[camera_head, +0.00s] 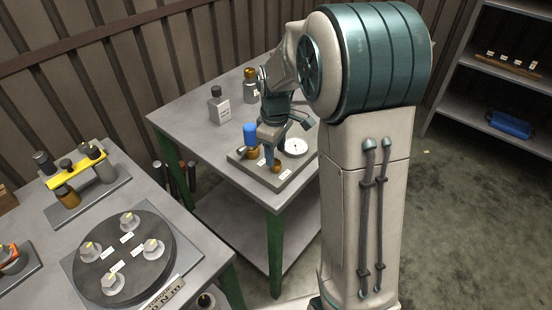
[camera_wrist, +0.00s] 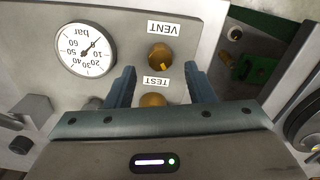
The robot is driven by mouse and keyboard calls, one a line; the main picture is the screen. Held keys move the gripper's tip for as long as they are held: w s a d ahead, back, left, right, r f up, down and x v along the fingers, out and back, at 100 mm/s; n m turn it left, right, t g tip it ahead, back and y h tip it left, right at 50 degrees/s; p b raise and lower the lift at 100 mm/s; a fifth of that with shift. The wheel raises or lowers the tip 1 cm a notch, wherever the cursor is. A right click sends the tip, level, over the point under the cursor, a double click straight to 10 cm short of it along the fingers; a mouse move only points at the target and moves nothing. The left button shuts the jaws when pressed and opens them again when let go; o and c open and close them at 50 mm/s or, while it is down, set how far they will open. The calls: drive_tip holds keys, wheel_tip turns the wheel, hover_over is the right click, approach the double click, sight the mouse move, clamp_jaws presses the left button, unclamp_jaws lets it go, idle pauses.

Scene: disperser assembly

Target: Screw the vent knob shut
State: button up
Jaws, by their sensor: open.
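In the wrist view the vent knob (camera_wrist: 160,53) is a round brass knob with a yellow mark, beside the upside-down VENT label (camera_wrist: 165,28). A second brass knob, the test knob (camera_wrist: 153,100), sits nearer, beside the TEST label (camera_wrist: 156,82). My gripper (camera_wrist: 160,78) is open. Its two blue fingers stand left and right of the test knob, and the vent knob lies just beyond the fingertips. The near side of the test knob is hidden by the gripper body. In the head view my gripper (camera_head: 269,152) is low over the plate (camera_head: 250,167).
A pressure gauge (camera_wrist: 86,49) sits on the same plate, left of the knobs in the wrist view. In the head view a blue-topped part (camera_head: 250,134) stands left of my gripper. Bottles (camera_head: 219,106) stand farther back. A round dial plate (camera_head: 123,257) lies on the nearer table.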

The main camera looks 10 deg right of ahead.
sight(276, 162)
drive_tip(key=shift+f, duration=1.75)
drive_tip(key=c, duration=1)
drive_tip(key=m, duration=0.6)
drive_tip(key=shift+w+m, duration=0.1)
drive_tip(key=shift+m, duration=0.3)
drive_tip(key=m, duration=0.6)
drive_tip(key=shift+r, duration=0.1)
